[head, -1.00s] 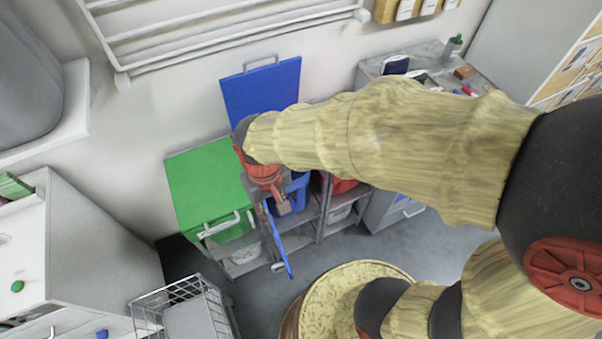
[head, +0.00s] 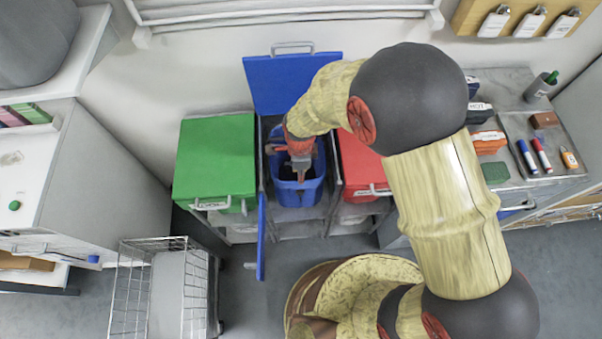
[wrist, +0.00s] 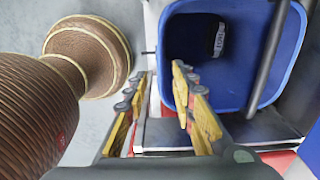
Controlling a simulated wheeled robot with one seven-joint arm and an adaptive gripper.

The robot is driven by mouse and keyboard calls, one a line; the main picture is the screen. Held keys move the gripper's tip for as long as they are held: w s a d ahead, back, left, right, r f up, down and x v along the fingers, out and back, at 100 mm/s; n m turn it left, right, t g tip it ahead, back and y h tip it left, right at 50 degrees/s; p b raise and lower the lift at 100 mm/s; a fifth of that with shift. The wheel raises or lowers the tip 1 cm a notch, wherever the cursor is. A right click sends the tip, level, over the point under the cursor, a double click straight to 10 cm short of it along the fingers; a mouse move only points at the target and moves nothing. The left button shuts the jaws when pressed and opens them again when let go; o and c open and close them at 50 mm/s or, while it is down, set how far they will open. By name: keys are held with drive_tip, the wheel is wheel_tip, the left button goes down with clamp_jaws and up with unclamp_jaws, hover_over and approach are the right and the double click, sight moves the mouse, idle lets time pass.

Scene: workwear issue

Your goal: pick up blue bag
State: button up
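The blue bag (head: 297,197) appears as an open-topped blue container in the middle bay, between the green and red bays. Its open mouth also shows in the wrist view (wrist: 287,75), with a dark bar across it and a small label on the dark inside. My gripper (head: 300,174) points down over the bag's mouth. In the wrist view my gripper (wrist: 157,88) has its yellow-padded fingers apart with nothing between them. The right finger overlaps the bag's near left rim there; I cannot tell whether they touch. My arm hides part of the bay behind.
A raised blue lid (head: 270,85) stands behind the bay, and a narrow blue door (head: 261,238) juts out in front. The green lid (head: 215,155) and red lid (head: 362,165) are down. A wire cart (head: 165,285) stands front left. Markers (head: 527,157) lie on the right counter.

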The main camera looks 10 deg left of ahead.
drive_tip(key=shift+a+f+b, duration=0.15)
drive_tip(key=shift+f+b, duration=1.3)
drive_tip(key=shift+f, duration=2.4)
drive_tip(key=shift+f, duration=0.25)
drive_tip(key=shift+c, duration=1.2)
drive_tip(key=c, duration=0.4)
clamp_jaws()
